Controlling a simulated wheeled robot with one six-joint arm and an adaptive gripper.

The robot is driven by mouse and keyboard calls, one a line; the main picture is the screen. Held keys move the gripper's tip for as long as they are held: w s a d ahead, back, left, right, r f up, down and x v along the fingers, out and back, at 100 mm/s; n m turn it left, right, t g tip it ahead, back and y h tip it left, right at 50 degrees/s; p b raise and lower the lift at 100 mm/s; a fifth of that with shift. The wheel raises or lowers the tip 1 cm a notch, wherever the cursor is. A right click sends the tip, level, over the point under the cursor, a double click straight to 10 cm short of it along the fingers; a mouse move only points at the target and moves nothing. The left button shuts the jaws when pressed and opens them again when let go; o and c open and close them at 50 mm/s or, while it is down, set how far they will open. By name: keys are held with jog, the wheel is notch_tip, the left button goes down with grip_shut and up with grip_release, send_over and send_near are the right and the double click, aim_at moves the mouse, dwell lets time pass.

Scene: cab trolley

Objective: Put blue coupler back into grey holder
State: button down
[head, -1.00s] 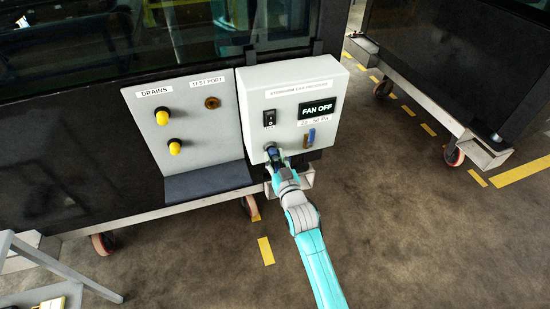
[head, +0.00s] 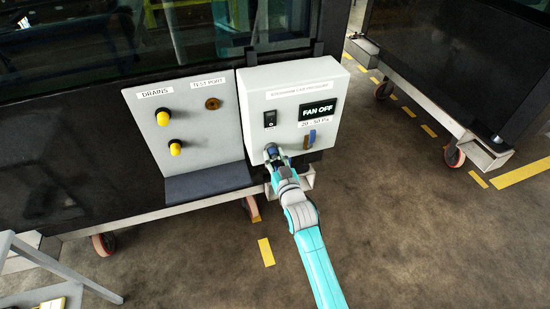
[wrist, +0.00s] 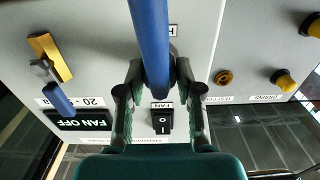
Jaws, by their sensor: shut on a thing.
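My gripper (head: 275,156) is in front of the lower left of the white control box (head: 290,75) in the head view. In the wrist view my gripper (wrist: 158,85) is shut on the blue coupler (wrist: 153,45), a long blue bar running up between the fingers to the top edge. A dark round part (wrist: 173,52) shows just behind the coupler on the panel. I cannot tell whether it is the grey holder, or whether the coupler touches it. In the head view my gripper hides most of this spot.
The box carries a black rocker switch (head: 270,118), a FAN OFF display (head: 318,112) and a valve with a blue lever (head: 311,136). Yellow drain knobs (head: 163,117) stick out on the left panel (head: 205,140). A grey ledge (head: 208,182) lies below them.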

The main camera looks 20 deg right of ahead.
jog(key=c, duration=0.7)
grip_release()
jog(key=shift+s, duration=0.1)
jog(key=s, duration=1.1)
jog(key=shift+s, duration=0.4)
jog(key=o, duration=0.7)
jog(key=s, duration=0.9)
